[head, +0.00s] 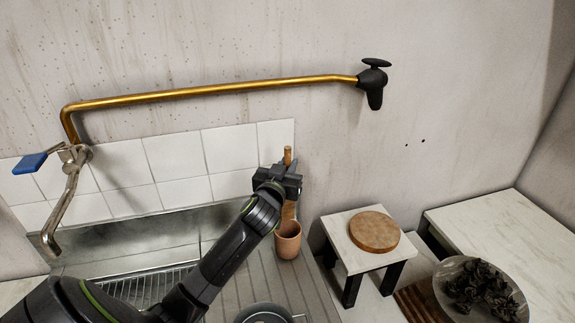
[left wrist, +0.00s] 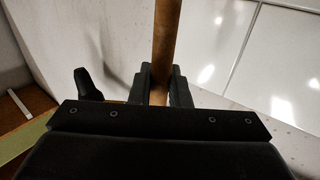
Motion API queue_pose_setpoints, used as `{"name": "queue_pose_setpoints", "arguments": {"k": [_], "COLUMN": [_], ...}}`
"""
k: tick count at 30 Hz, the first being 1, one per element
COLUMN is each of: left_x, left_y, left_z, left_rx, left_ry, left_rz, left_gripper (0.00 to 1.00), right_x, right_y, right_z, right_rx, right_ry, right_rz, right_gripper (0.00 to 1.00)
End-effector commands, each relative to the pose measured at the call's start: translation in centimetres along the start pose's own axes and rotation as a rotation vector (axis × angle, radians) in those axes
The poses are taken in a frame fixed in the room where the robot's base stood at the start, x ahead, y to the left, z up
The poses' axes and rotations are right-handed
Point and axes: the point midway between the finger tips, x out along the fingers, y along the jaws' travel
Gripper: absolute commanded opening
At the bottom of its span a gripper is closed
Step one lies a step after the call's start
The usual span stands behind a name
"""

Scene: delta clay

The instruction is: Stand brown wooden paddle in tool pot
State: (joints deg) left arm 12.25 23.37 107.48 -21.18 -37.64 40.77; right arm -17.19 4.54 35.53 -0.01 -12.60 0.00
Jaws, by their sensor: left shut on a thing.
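The brown wooden paddle (head: 289,211) is upright, its round handle sticking up above my left gripper (head: 286,178). My left gripper is shut on the handle, which also shows between the fingers in the left wrist view (left wrist: 166,45). The tool pot (head: 288,241) is a terracotta-coloured cup standing on the ribbed drainboard, directly below the gripper. The paddle's lower end reaches down to the pot's mouth; I cannot tell how far inside it is. My right gripper is not in view.
A tiled splashback (head: 175,155) stands behind the sink. A brass pipe (head: 215,91) and a blue-handled tap (head: 31,162) are above. To the right are a small white stand (head: 348,250) with a round wooden board (head: 374,231) and a bowl of dark scraps (head: 480,290).

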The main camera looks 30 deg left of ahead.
Motion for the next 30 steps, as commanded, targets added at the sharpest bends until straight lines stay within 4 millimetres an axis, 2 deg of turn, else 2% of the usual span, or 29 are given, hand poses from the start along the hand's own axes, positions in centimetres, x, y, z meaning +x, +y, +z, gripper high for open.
{"name": "queue_pose_setpoints", "arguments": {"k": [3, 30], "left_x": [0.0, 0.0], "left_y": [0.0, 0.0], "left_z": [1.4, 8.5], "left_rx": [0.0, -0.001], "left_ry": [0.0, 0.001], "left_rz": [0.001, 0.0], "left_gripper": [0.0, 0.0], "right_x": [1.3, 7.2], "right_y": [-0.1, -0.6], "right_z": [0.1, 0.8], "right_rx": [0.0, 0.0], "right_ry": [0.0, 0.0], "right_rz": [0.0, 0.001], "right_gripper": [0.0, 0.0]}}
